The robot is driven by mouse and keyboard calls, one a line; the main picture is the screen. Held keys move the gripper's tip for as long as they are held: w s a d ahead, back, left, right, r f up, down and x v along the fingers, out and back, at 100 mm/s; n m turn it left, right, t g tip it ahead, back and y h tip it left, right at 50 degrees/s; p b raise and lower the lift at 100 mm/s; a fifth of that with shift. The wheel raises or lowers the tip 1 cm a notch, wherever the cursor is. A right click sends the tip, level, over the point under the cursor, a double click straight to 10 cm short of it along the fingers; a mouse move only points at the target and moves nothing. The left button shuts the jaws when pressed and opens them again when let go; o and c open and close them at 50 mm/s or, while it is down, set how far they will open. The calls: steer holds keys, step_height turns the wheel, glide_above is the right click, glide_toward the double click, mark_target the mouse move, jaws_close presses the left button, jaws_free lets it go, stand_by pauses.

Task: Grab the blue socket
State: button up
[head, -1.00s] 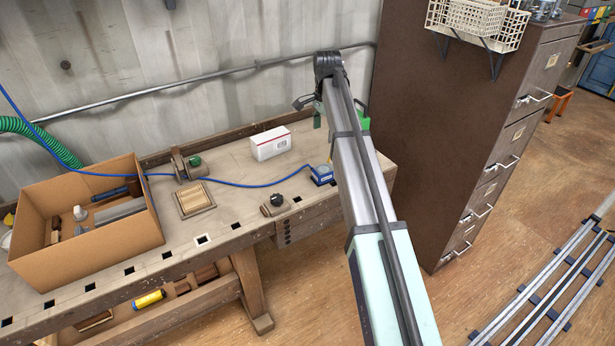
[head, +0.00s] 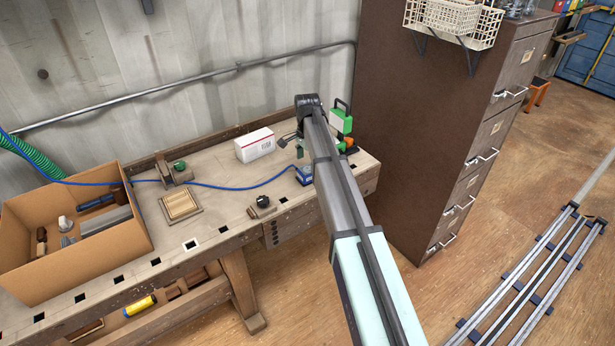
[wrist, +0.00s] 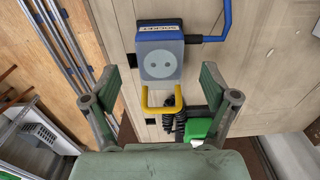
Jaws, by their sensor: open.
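The blue socket (head: 304,176) sits on the workbench near its front right part, with a blue cable running left from it. In the wrist view the socket (wrist: 160,58) shows a grey face with two holes, a blue edge with lettering and a yellow wire handle (wrist: 162,102). My gripper (wrist: 160,85) is open, with one green finger on each side of the handle and the socket ahead between them. Nothing is held. In the head view my gripper (head: 294,144) is beside and above the socket, partly hidden by my arm.
A white box (head: 255,145) stands behind the socket. A green and black tool (head: 341,122) stands to its right. A black knob (head: 263,202), a wooden block (head: 181,204) and a cardboard box (head: 80,250) lie to the left. A brown cabinet (head: 430,120) is close on the right.

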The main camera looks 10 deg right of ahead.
mark_target(307, 168)
steer(key=shift+f+p, duration=0.65)
steer(key=shift+f, duration=1.75)
steer(key=shift+r, duration=0.1)
jaws_close()
